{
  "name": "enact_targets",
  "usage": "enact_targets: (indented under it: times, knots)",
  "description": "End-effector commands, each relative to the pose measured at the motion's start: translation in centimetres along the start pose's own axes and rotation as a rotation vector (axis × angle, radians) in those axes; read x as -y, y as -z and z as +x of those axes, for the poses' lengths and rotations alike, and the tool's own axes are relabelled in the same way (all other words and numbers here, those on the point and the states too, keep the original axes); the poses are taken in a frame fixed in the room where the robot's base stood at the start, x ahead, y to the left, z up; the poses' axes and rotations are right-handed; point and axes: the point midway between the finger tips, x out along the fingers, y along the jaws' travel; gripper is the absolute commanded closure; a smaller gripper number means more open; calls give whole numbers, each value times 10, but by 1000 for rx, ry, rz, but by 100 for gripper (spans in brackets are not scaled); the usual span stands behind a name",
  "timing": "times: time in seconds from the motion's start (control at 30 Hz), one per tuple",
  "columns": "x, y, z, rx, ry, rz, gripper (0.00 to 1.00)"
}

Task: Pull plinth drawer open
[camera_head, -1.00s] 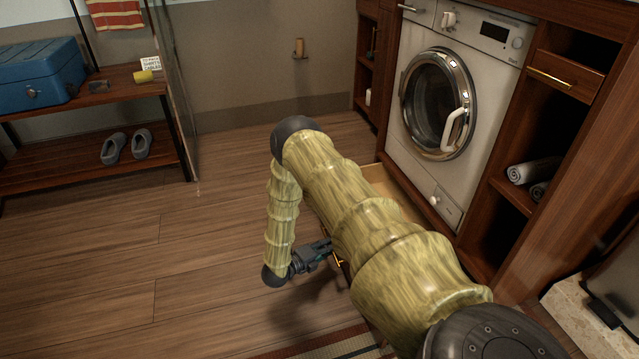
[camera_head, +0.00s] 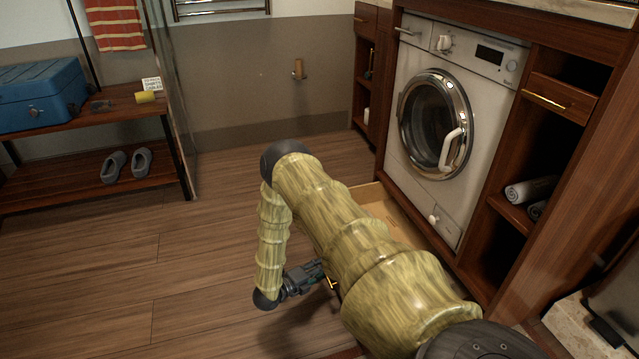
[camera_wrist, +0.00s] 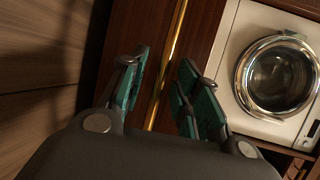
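The plinth drawer (camera_head: 404,222) is at floor level below the washing machine and stands partly open. Its pale interior shows past my arm, which hides much of it. Its gold bar handle (camera_head: 333,284) is on the front, beside my gripper (camera_head: 318,270). In the wrist view the gold handle (camera_wrist: 170,62) runs between the teal-padded fingers of my gripper (camera_wrist: 164,90). The fingers are apart, one on each side of the bar, with visible gaps to it. The drawer front (camera_wrist: 121,42) is dark wood.
The washing machine (camera_head: 400,135) stands above the drawer, its round door closed. An open shelf with rolled towels (camera_head: 529,189) is to its right. A bench with a blue box (camera_head: 42,95) and slippers (camera_head: 113,167) stands left. The wooden floor (camera_head: 120,255) in the left foreground is clear.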

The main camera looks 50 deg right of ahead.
Motion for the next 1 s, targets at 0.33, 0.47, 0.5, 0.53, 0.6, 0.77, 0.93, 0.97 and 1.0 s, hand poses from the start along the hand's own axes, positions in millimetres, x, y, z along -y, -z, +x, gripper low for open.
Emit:
enact_targets:
  times: [0.33,0.47,0.5,0.53,0.6,0.77,0.93,0.97,1.0]
  knots:
    - [0,-1,-18,2,-2,0,68]
    - [0,-1,-40,2,-1,0,68]
    - [0,-1,-48,3,-1,-1,68]
    - [0,-1,-54,3,-2,-1,68]
    - [0,-1,-67,1,-1,-1,68]
    - [-1,-1,-93,1,-1,0,68]
    - [-1,-1,-112,1,-1,0,68]
    - [-1,-1,-114,1,-1,0,68]
    - [-1,-1,-116,1,-1,0,68]
